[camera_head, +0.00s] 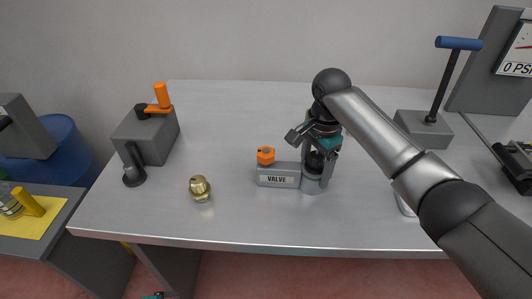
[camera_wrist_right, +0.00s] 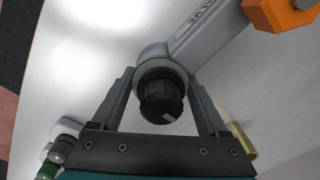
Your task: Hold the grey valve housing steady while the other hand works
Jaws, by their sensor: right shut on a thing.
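The grey valve housing (camera_head: 279,181), labelled VALVE, lies on the bench with an orange hex nut (camera_head: 265,156) at its left end. My right gripper (camera_head: 314,172) is shut on the round right end of the housing, one finger on each side. In the right wrist view the housing (camera_wrist_right: 200,35) runs up to the right, and a black knob (camera_wrist_right: 161,100) sits between the fingers (camera_wrist_right: 163,95). A small dark and teal part at the bottom edge of the head view looks like my left gripper (camera_head: 154,296); its fingers cannot be made out.
A brass fitting (camera_head: 200,188) stands left of the housing. A grey block with an orange handle (camera_head: 160,100) is at the bench's left. A hand pump with a blue grip (camera_head: 458,43) is behind my right arm. The bench (camera_head: 235,115) is clear behind the housing.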

